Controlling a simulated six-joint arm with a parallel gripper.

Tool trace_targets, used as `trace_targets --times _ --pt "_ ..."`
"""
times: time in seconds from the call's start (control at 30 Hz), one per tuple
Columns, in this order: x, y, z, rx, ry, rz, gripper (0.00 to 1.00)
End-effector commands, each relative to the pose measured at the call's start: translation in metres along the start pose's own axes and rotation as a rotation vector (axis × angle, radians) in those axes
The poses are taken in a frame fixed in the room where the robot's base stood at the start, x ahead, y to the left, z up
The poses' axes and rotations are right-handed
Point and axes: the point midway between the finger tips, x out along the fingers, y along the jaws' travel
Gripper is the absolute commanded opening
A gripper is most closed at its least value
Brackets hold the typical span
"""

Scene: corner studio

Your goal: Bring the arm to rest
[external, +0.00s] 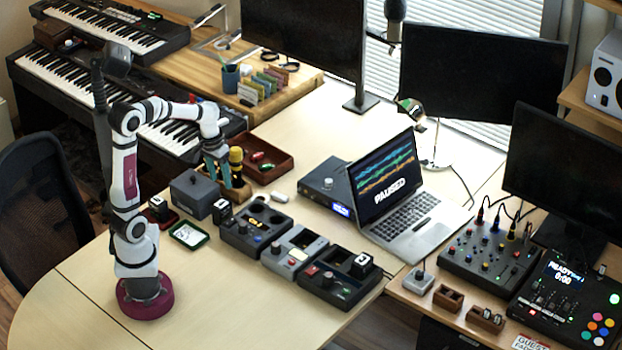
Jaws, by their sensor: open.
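My gripper (218,176) hangs at the end of my white arm, pointing down over the left part of the pale desk (225,305). Its fingers are dark and teal. It is beside a small wooden stand (238,192) with a yellow and black piece (236,158) at its right. I see nothing held in it. Whether the fingers touch the stand cannot be told from this angle. My arm rises from its dark red base at the left of the desk and bends over toward the right.
A dark grey box (195,194) stands just left of my gripper. A brown tray (268,158) with small coloured items lies behind it. Several dark device modules (256,230) stand in front, and a laptop (405,200) to the right. The front left desk is clear.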

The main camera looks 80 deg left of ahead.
Motion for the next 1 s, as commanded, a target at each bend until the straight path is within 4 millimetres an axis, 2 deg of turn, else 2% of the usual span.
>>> trace_targets --times 0.27,0.33,0.37,0.43,0.5,0.6,0.63,0.7,0.77,1.0 --pt "-0.002 0.000 0.000 0.002 -0.001 0.000 0.57" --pt "-0.006 0.011 0.010 0.066 -0.006 -0.001 0.57" --pt "-0.009 0.021 0.021 0.130 -0.012 -0.003 0.57" --pt "-0.020 0.050 0.062 0.368 -0.033 -0.012 0.57" --pt "-0.029 0.068 0.115 0.657 -0.059 -0.028 0.57" --pt "-0.031 0.068 0.176 1.021 -0.089 -0.060 0.57" --pt "-0.030 0.065 0.188 1.101 -0.094 -0.068 0.57" --pt "-0.029 0.059 0.205 1.227 -0.104 -0.083 0.57" --pt "-0.028 0.056 0.211 1.276 -0.108 -0.089 0.57" --pt "-0.027 0.056 0.212 1.280 -0.109 -0.090 0.57"
